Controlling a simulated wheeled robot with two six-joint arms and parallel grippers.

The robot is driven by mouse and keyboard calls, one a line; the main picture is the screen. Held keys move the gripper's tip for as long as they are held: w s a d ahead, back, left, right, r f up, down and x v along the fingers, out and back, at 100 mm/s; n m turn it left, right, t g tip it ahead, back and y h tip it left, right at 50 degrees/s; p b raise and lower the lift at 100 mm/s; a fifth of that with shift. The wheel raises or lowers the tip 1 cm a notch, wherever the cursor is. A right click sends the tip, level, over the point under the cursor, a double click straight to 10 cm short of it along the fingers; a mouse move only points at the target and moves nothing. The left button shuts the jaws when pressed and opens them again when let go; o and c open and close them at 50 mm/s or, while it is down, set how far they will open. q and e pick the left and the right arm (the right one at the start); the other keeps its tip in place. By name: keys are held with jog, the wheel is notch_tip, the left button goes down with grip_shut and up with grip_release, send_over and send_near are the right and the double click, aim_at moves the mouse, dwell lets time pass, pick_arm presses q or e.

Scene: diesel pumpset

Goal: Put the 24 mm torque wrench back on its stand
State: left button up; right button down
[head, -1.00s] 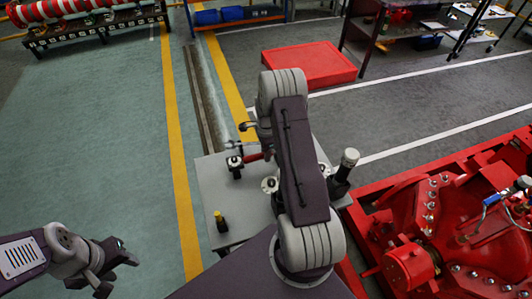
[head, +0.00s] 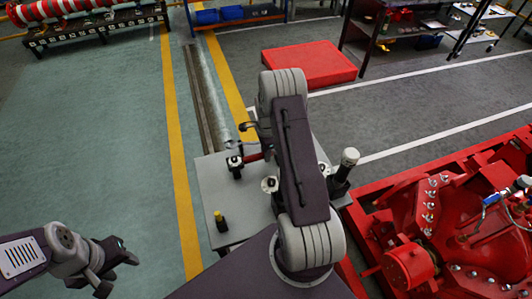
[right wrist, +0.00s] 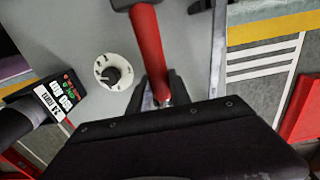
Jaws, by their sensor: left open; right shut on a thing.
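My right gripper (right wrist: 160,92) is shut on the handle's near end. The tool's dark grey head is cut off by the top edge. In the head view a short piece of its red handle (head: 254,157) shows left of my right arm, which hides the gripper. My left gripper (head: 118,268) is open and empty at the lower left.
The red pumpset (head: 410,225) stands at the right. Green floor (head: 90,140) at the left is clear.

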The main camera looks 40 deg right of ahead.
jog(key=shift+f+b, duration=0.55)
jog(key=shift+f, duration=0.3)
jog(key=c, duration=1.1)
grip_release()
notch_tip(320, 180, up, 9)
jog(key=shift+r+b, duration=0.1)
jog(key=shift+b, duration=0.3)
